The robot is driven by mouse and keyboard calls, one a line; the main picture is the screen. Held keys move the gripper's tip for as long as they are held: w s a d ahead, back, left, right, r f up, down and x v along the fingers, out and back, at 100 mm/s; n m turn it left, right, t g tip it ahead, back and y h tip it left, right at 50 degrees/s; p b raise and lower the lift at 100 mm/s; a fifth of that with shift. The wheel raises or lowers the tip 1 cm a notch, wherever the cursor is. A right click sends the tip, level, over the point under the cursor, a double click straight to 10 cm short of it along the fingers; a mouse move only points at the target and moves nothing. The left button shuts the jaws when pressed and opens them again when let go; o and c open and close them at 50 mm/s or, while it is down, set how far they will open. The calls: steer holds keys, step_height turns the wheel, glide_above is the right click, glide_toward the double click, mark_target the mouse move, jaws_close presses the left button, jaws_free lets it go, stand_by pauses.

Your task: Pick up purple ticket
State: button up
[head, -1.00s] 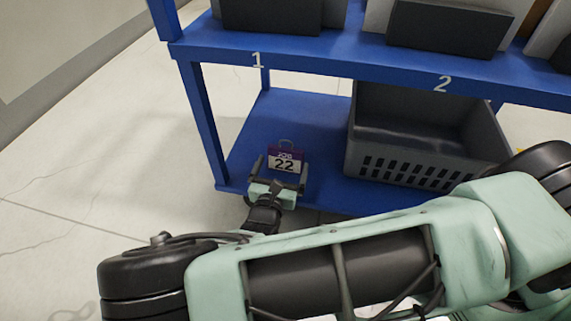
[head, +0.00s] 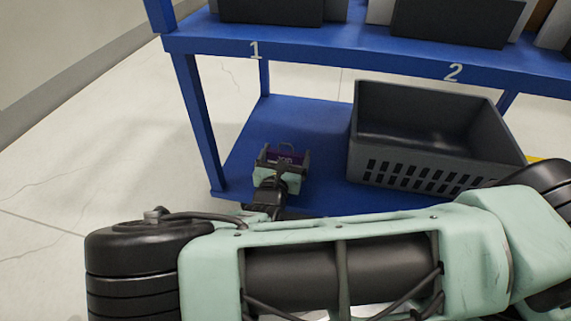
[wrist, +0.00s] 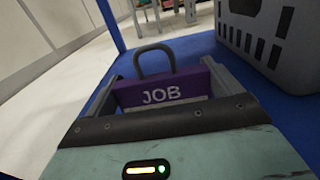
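The purple ticket (head: 286,156) with a dark loop handle stands on the left part of the blue lower shelf (head: 252,141), under the number 1. In the head view my gripper hides its lower part. In the wrist view the ticket (wrist: 160,92) shows the word JOB, and its lower face is hidden by my gripper body. My gripper (head: 284,160) is open, with one finger on each side of the ticket. The ticket sits between the fingers, close to both; whether they touch it I cannot tell.
A grey slotted crate (head: 420,165) stands on the lower shelf to the right of the ticket. A blue shelf post (head: 197,125) rises at the left. The upper shelf (head: 350,57) with dark bins is above. Pale floor lies free at the left.

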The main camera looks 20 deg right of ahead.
steer(key=shift+r, duration=0.1)
step_height(320, 180, up, 10)
steer(key=p, duration=0.7)
steer(key=shift+p, duration=0.4)
steer(key=shift+s, duration=0.1)
stand_by(0.4)
